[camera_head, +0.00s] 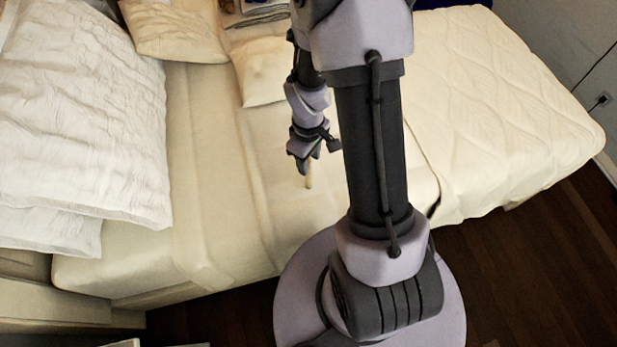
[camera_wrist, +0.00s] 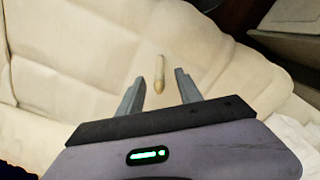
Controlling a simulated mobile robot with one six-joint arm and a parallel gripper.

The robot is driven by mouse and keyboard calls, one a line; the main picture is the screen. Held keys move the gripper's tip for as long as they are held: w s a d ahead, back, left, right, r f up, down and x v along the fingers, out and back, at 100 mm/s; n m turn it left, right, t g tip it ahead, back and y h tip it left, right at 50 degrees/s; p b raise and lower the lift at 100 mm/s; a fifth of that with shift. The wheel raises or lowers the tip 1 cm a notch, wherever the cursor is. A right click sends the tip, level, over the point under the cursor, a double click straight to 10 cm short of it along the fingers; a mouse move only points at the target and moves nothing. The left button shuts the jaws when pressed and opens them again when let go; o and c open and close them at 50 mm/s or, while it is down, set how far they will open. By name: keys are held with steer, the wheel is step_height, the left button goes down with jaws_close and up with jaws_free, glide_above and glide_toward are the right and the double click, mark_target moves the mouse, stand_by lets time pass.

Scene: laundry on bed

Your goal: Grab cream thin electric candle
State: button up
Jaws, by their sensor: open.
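The cream thin electric candle (camera_wrist: 160,72) shows in the wrist view as a slim stick with a darker, tan near end. It lies in the gap between my two fingers, a little beyond their tips, and neither finger touches it. My gripper (camera_wrist: 158,84) is open and empty. In the head view my gripper (camera_head: 303,165) hangs low over the bed, and the candle (camera_head: 309,178) shows as a short cream stick just below the fingertips. My arm hides the bed to the right of it.
The bed (camera_head: 215,200) has a cream sheet and a quilted cover (camera_head: 490,110) at right. White pillows (camera_head: 80,110) are at left, and cream cushions (camera_head: 262,70) lie at the back. The sheet around the candle is clear. Dark wood floor (camera_head: 530,265) lies beyond the bed edge.

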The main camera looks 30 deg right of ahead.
mark_target(309, 175)
step_height(309, 175, down, 3)
steer(key=shift+r, duration=0.35)
steer(key=shift+c, duration=0.9)
jaws_close()
